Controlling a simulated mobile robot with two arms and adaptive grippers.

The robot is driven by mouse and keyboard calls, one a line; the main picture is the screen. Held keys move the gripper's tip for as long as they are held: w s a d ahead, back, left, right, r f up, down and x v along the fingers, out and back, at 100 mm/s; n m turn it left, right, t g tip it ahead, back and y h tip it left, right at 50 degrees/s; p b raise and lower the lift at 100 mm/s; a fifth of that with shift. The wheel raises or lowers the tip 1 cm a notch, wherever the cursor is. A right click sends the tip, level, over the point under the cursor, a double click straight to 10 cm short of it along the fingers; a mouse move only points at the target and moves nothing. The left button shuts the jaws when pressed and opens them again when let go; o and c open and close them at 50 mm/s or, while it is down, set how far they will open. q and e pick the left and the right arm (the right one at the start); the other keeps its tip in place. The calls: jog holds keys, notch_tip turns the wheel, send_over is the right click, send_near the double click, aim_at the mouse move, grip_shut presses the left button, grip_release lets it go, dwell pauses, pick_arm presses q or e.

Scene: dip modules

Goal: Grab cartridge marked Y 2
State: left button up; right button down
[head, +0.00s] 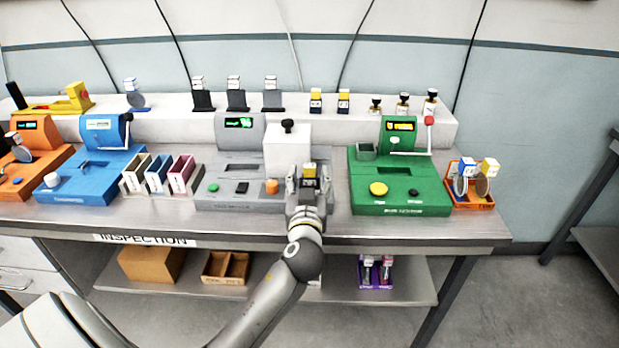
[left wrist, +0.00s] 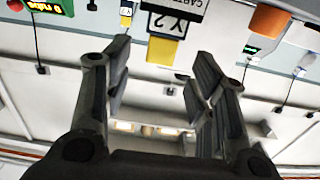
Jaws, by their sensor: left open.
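The cartridge marked Y 2 (left wrist: 178,22) shows at the top of the left wrist view, its label upside down, with a white body and a yellow part. In the head view a small yellow and black piece (head: 309,171), which looks like this cartridge, shows at my left gripper (head: 308,186), in front of the grey machine. In the left wrist view my left gripper (left wrist: 161,72) has its fingers apart with nothing between them. The cartridge is past the fingertips, apart from them. My right gripper is not in view.
The grey machine (head: 240,186) stands just behind and left of my left gripper. A green machine (head: 400,194) stands to its right. Two yellow-marked cartridges (head: 316,100) (head: 343,100) stand on the back shelf. An orange tray (head: 470,203) sits at the table's right end.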

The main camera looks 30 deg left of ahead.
aim_at(309, 169)
pick_arm(q)
jog(key=shift+w+a+r, duration=0.15)
jog(key=shift+w, duration=0.2)
jog(key=p+x, duration=0.1)
jog(key=x, duration=0.2)
jog(key=shift+w+a+p, duration=0.1)
jog(key=shift+w+p, duration=0.1)
jog(key=shift+p, duration=0.15)
jog(key=shift+w+a, duration=0.3)
jog(key=shift+w, duration=0.1)
jog(key=shift+d, duration=0.1)
jog(key=shift+c, duration=0.8)
jog(key=c, duration=1)
